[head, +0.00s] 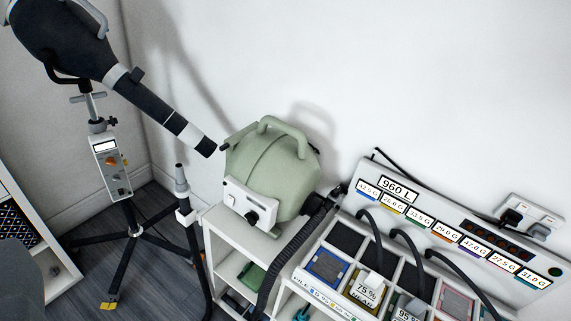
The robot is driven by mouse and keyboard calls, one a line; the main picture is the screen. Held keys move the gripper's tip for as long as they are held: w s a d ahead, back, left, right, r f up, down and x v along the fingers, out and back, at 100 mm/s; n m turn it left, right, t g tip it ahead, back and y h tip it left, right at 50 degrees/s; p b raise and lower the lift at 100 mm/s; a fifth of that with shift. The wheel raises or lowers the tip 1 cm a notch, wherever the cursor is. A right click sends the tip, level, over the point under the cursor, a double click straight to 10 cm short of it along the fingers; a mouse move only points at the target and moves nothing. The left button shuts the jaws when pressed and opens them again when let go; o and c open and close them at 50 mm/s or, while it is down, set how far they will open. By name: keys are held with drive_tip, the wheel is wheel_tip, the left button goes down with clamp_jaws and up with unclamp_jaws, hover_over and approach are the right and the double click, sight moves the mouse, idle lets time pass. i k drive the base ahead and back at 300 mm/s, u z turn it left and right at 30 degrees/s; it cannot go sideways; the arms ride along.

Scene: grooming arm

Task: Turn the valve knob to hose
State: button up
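A sage-green rounded canister (272,160) with a carry handle on top stands on a white shelf unit, tilted in the picture. A white panel (236,197) on its front carries a black knob (252,217); I cannot read any marks around it, nor tell which way it points. A black fitting (318,203) on the canister's right side joins a ribbed black hose (285,256) that hangs down in front of the shelves. I cannot tell for certain which of these is the valve knob. My gripper is not in view.
A black dryer (150,95) on a wheeled stand, with a control box (111,167), is at the left. White shelves (213,221) hold the canister. A labelled power strip (455,229) with cables and a compartment tray (335,224) are at the right. The wall above is clear.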

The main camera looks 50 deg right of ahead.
sight(334, 193)
drive_tip(key=z, duration=0.2)
drive_tip(key=i, duration=1.25)
drive_tip(key=z, duration=0.75)
drive_tip(key=i, duration=0.3)
drive_tip(key=z, duration=0.25)
